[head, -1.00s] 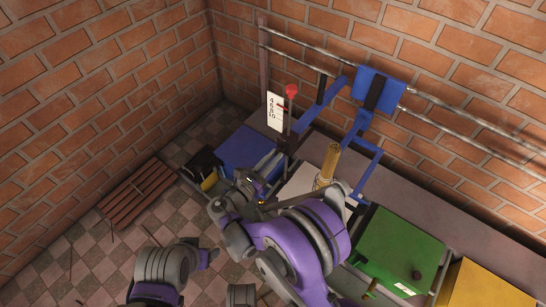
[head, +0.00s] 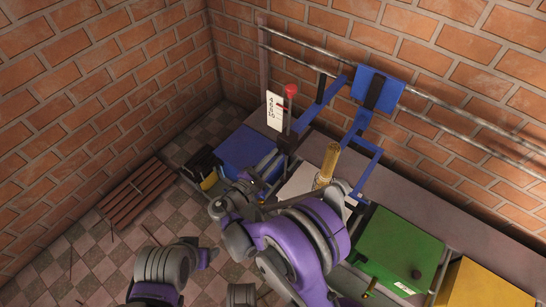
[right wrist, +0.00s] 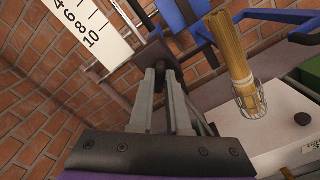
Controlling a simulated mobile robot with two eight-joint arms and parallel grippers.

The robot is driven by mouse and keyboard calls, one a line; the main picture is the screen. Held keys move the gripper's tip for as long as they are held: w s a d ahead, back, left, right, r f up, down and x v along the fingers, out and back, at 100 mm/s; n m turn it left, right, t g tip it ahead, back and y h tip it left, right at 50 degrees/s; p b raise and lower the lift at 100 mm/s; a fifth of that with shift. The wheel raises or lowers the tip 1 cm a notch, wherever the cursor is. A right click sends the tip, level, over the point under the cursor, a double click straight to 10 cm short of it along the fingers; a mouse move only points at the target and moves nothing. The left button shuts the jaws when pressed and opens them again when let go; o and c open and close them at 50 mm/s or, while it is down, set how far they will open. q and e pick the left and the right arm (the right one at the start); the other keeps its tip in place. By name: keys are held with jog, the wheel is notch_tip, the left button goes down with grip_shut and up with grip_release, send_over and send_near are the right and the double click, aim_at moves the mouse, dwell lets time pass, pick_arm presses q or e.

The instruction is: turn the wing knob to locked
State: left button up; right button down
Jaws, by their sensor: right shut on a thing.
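My right gripper (right wrist: 169,72) is shut in the right wrist view, its two grey fingers close together at a small dark part. This part appears to be the wing knob; the fingertips hide most of it, and its locked or unlocked setting cannot be read. A dark block (right wrist: 155,50) on a post stands just behind the fingertips. In the head view the right gripper (head: 262,192) is low beside the blue box, partly hidden by my purple wrist. Of my left arm only links show at the lower left; its fingers are out of sight.
A white scale plate (head: 274,111) stands beside a red-knobbed lever (head: 291,91). A bundle of tan sticks (head: 328,163) stands right of my gripper. A blue box (head: 246,150), green box (head: 400,245) and yellow box (head: 490,285) line the bench. A slatted wooden rack (head: 138,190) lies left.

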jog(key=m, duration=0.5)
jog(key=shift+d+m, duration=0.1)
jog(key=shift+m, duration=0.2)
jog(key=shift+f+m, duration=0.1)
jog(key=shift+m, duration=2)
jog(key=c, duration=0.9)
grip_release()
